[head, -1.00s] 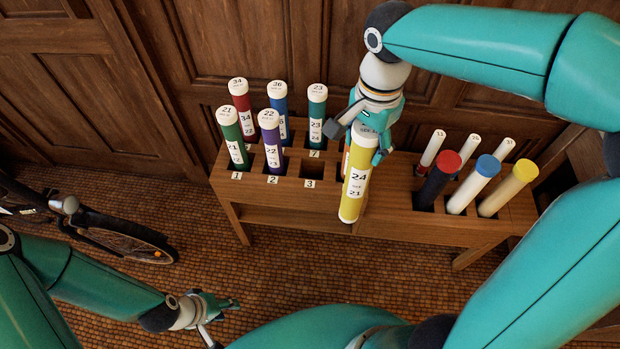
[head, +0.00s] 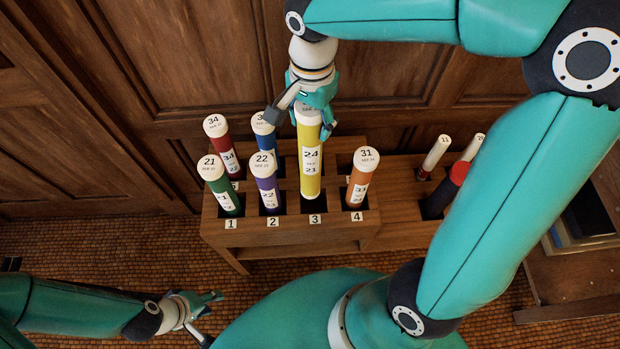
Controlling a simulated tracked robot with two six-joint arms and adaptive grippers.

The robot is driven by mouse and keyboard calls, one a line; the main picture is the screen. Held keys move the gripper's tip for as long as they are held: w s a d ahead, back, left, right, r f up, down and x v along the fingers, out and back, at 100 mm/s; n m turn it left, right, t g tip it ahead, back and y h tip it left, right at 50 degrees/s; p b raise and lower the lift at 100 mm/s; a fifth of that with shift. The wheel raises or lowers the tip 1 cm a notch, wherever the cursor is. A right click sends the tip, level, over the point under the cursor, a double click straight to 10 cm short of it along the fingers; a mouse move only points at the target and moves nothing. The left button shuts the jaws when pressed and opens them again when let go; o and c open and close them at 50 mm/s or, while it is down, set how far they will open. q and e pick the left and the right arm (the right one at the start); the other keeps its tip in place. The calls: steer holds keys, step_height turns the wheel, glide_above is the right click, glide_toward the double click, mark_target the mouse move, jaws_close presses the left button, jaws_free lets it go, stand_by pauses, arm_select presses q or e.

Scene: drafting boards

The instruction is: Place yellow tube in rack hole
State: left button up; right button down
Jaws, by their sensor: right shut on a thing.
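The yellow tube (head: 310,160), white-capped and labelled 24, stands nearly upright over hole 3 (head: 314,206) in the front row of the wooden rack (head: 290,237). Its lower end is at the mouth of the hole; I cannot tell how far inside it is. My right gripper (head: 303,118) is shut on the tube's upper end, just below the cap. My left gripper (head: 203,314) is open and empty, low in front of the rack and above the tiled floor.
Beside hole 3 stand a purple tube (head: 266,184) in hole 2 and an orange tube (head: 361,180) in hole 4. A green tube (head: 220,187) is in hole 1. Red (head: 222,146) and blue (head: 264,134) tubes stand behind.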

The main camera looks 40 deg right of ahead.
mark_target(315, 157)
steer(key=f, duration=0.8)
steer(key=f+b, duration=0.1)
steer(key=f, duration=0.3)
steer(key=shift+s+d+f, duration=0.1)
steer(key=shift+s+d, duration=0.15)
steer(key=shift+d, duration=0.15)
steer(key=shift+f+b, duration=0.3)
steer(key=shift+f, duration=2.2)
steer(key=shift+c, duration=1.1)
jaws_free()
step_height(315, 157, up, 12)
steer(key=shift+r+p, duration=0.1)
steer(key=shift+p, duration=0.6)
